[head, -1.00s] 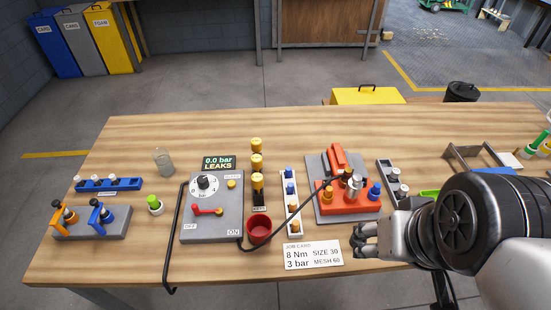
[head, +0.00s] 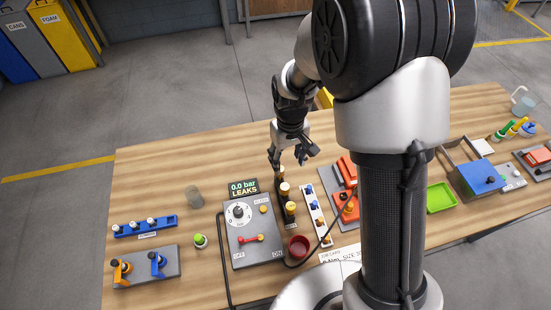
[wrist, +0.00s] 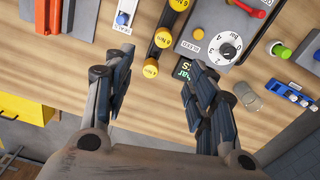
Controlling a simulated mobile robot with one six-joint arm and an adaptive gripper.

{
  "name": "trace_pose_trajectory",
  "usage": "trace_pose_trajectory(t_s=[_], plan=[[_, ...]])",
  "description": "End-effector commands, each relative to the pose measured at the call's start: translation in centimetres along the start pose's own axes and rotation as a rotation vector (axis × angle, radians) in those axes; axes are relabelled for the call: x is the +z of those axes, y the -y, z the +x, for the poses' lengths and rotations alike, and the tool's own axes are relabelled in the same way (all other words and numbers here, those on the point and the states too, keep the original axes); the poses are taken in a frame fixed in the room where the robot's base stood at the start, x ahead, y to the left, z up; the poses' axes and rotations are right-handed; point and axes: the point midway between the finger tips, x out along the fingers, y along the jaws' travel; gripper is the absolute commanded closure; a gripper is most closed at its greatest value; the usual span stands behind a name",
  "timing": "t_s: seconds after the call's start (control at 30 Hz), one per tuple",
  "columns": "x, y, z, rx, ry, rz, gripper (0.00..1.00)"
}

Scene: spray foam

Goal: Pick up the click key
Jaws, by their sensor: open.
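The click keys look to be several yellow-capped pieces standing in a row in the middle of the bench. In the head view, one yellow cap (head: 284,189) stands behind another (head: 290,208); the rearmost is mostly hidden by my gripper. The wrist view shows the nearest cap (wrist: 150,68), a middle cap (wrist: 163,38) and a third (wrist: 179,4), with markings too small to read surely. My gripper (head: 291,160) is open and empty, over the far end of the row. In the wrist view, the nearest cap lies between the spread fingers (wrist: 157,72), apart from both.
The gauge panel (head: 265,252) with a dial and red lever stands left of the row. A strip with blue and orange knobs (head: 318,215) stands right. A red cup (head: 299,246) is in front. A clear bottle (head: 194,196) stands at left.

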Motion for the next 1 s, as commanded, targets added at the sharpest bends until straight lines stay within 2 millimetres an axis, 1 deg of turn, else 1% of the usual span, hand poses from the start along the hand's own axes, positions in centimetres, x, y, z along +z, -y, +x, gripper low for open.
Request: trace_pose_trajectory(t_s=[0.17, 0.3, 0.5, 0.63, 0.87, 1.0], plan=[[0.1, 0.1, 2.7, -0.001, 0.008, -0.002, 0.49], [0.2, 0.1, 5.8, -0.001, 0.008, -0.002, 0.49], [0.2, 0.1, 10.0, -0.001, 0.007, -0.001, 0.49], [0.1, 0.1, 11.7, -0.001, 0.006, -0.001, 0.49], [0.2, 0.3, 13.2, -0.001, 0.005, -0.001, 0.49], [0.3, 0.7, 15.3, -0.001, 0.006, -0.002, 0.49]])
